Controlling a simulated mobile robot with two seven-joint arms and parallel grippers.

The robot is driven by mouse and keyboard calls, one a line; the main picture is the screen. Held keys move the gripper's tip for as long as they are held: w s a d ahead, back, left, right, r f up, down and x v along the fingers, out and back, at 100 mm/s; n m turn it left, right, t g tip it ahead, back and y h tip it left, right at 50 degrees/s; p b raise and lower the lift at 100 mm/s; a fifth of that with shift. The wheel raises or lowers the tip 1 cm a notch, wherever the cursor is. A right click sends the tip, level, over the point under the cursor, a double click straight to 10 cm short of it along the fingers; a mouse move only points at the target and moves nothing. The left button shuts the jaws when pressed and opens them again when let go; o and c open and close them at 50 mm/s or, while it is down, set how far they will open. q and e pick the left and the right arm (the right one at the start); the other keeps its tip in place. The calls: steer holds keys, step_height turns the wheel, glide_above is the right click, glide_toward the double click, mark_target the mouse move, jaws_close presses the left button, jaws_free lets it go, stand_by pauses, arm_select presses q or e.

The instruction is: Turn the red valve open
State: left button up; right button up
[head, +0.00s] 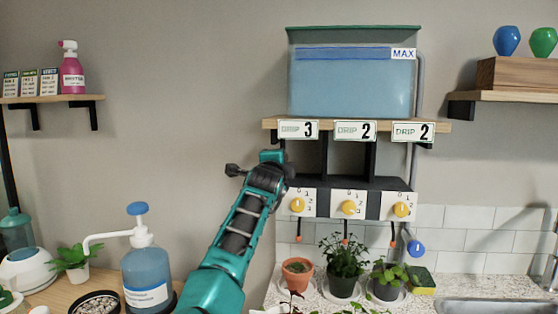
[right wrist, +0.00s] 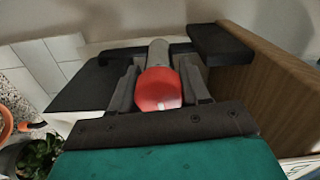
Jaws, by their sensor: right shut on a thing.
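The red valve (right wrist: 158,90) shows in the right wrist view as a rounded red knob in front of a grey pipe piece (right wrist: 158,52). My right gripper (right wrist: 159,88) is shut on it, with one dark finger on each side. In the head view my teal arm reaches up to the left end of the shelf under the water tank (head: 350,88). The arm hides the red valve there. My left gripper is not in view.
Three yellow dials (head: 348,207) sit below the drip cards, right of my arm. Potted plants (head: 342,265) stand under them on the counter. A blue pump bottle (head: 147,275) stands at lower left.

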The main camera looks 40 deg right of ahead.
steer(key=shift+d+m, duration=0.1)
steer(key=shift+m, duration=0.4)
steer(key=shift+s, duration=0.1)
steer(key=o, duration=1)
steer(key=shift+c, duration=0.2)
steer(key=shift+p, duration=0.3)
